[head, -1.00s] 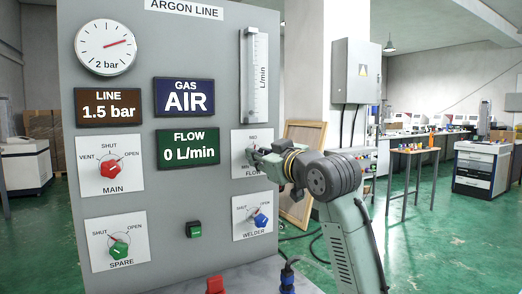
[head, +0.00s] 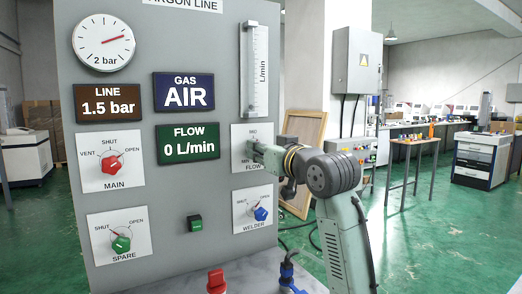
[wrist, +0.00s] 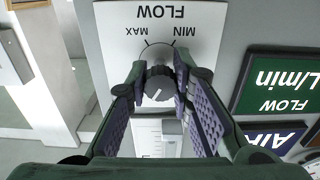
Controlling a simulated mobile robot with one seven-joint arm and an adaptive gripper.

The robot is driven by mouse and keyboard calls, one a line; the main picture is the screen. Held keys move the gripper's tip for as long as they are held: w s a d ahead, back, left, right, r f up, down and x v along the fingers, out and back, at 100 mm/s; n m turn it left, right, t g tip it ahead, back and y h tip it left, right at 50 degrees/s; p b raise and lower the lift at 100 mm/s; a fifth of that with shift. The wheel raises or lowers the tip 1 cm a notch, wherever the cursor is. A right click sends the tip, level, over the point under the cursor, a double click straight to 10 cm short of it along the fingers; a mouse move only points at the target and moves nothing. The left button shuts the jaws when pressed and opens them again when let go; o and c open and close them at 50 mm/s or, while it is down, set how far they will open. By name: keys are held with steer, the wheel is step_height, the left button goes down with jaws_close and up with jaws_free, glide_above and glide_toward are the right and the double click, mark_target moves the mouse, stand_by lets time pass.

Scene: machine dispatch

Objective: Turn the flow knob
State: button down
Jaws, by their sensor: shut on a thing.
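The dark round flow knob (wrist: 159,84) sits on a white plate marked FLOW, MIN and MAX, upside down in the wrist view. A light pointer line on it points down and slightly left there. My gripper (wrist: 160,78) is shut on the knob, one finger on each side. In the head view my gripper (head: 254,150) reaches the flow plate (head: 239,136) from the right and hides the knob. The green flow display (head: 188,145) reads 0 L/min.
The main knob (head: 110,162), spare knob (head: 121,243) and welder knob (head: 261,213) are on the same grey panel. A small green button (head: 195,223) is low on the panel. A clear flow tube (head: 254,70) stands above the flow plate.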

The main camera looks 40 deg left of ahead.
steer(key=c, duration=1.4)
jaws_free()
steer(key=shift+d, duration=0.1)
steer(key=v, duration=1.1)
steer(key=shift+s+d, duration=0.15)
steer(key=shift+d, duration=0.25)
